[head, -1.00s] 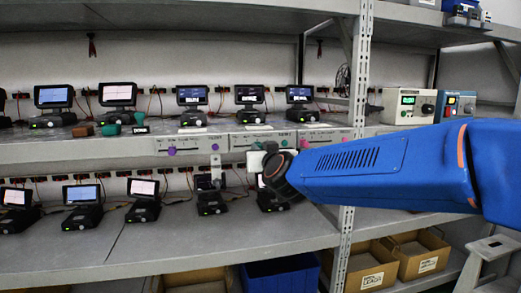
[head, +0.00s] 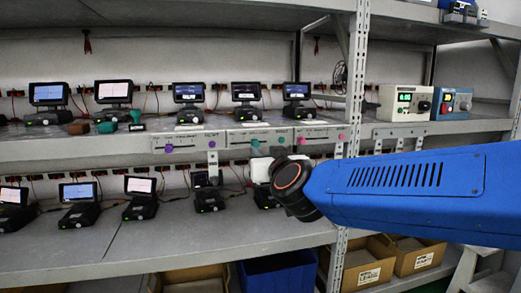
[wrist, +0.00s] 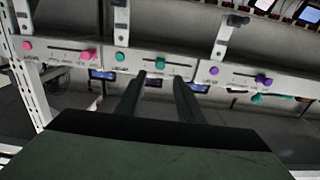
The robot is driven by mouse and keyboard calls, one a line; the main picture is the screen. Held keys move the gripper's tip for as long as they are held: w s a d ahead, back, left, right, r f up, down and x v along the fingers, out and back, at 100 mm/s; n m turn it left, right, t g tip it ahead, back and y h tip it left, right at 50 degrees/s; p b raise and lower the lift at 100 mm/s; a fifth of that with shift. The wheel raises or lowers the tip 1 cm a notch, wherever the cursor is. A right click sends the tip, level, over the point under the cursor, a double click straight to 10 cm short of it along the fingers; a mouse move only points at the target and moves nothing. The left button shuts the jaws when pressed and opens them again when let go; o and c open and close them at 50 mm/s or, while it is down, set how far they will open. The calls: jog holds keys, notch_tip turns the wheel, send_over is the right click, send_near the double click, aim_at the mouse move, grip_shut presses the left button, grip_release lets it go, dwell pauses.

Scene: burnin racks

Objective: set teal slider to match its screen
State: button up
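The teal slider knob (wrist: 160,63) sits on the middle slider panel on the shelf edge, at one side of its slot; it also shows in the head view (head: 255,143). A second, round teal piece (wrist: 120,57) is at the panel's other end. My gripper (wrist: 159,78) is open in the wrist view, its two dark fingers apart, with the teal knob showing just past and between the tips. I cannot tell whether they touch it. A small dark screen (head: 246,92) stands above the teal panel; its reading is too small to make out.
A panel with a purple knob (wrist: 263,79) and one with a pink knob (wrist: 88,54) flank the teal one. A shelf upright (head: 355,120) stands beside my arm. Several devices line the lower shelf, with cardboard bins (head: 362,268) underneath.

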jog(key=v, duration=0.9)
jog(key=s+d+f+m+g+h, duration=0.1)
jog(key=s+d+f+g+h, duration=0.1)
jog(key=s+d+f+g, duration=0.4)
jog(key=s+d+f+m+g+h, duration=0.2)
jog(key=s+d+f+g, duration=0.4)
jog(key=s+d+f, duration=1.1)
jog(key=d+f+h, duration=0.1)
jog(key=d+f, duration=0.3)
jog(key=f, duration=0.1)
jog(key=shift+d+f+g, duration=0.3)
jog(key=shift+d+f, duration=0.05)
